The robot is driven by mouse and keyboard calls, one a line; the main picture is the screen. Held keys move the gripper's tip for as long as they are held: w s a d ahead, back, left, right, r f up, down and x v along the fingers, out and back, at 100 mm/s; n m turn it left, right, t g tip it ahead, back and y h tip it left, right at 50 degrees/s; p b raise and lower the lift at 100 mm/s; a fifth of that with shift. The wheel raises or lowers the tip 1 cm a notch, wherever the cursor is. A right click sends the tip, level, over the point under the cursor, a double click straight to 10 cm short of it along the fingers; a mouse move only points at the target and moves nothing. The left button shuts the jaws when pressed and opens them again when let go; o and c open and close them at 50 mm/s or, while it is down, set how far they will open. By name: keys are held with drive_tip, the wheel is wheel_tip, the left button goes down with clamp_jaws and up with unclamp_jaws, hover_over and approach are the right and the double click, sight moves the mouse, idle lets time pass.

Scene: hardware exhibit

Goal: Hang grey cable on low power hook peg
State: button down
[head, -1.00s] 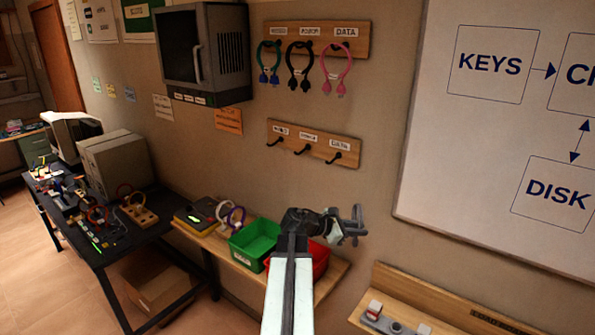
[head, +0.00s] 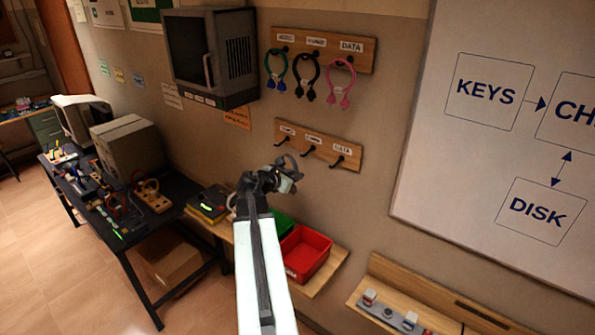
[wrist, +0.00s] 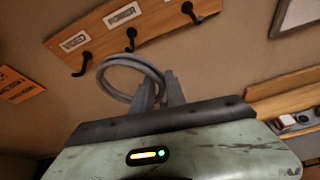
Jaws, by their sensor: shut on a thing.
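My gripper (head: 288,172) is shut on the grey cable, a loop (wrist: 104,80) standing out to the left of the fingers (wrist: 160,88) in the wrist view. The low hook board (head: 350,160) is on the wall above the gripper, with three black pegs. The middle peg, under the power label, shows in the head view (head: 309,150) and in the wrist view (wrist: 131,38). In the wrist view the loop's top lies just below this peg's tip. I see no cable on the low pegs. Whether the loop touches a peg I cannot tell.
An upper board (head: 365,55) carries blue-green, black and pink cables. A dark cabinet (head: 210,55) juts from the wall at upper left. Red (head: 307,255) and green (head: 283,226) bins stand on the shelf below my arm. A whiteboard (head: 480,190) is at right.

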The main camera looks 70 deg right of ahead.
drive_tip(key=r+b+x, duration=0.1)
drive_tip(key=b+x, duration=0.1)
drive_tip(key=x, duration=0.8)
drive_tip(key=shift+s+d+b, duration=0.35)
idle(0.4)
idle(0.6)
drive_tip(key=c, duration=1.3)
unclamp_jaws()
drive_tip(key=p+v, duration=0.3)
drive_tip(key=v, duration=0.5)
drive_tip(key=shift+f, duration=0.1)
drive_tip(key=shift+d, duration=0.1)
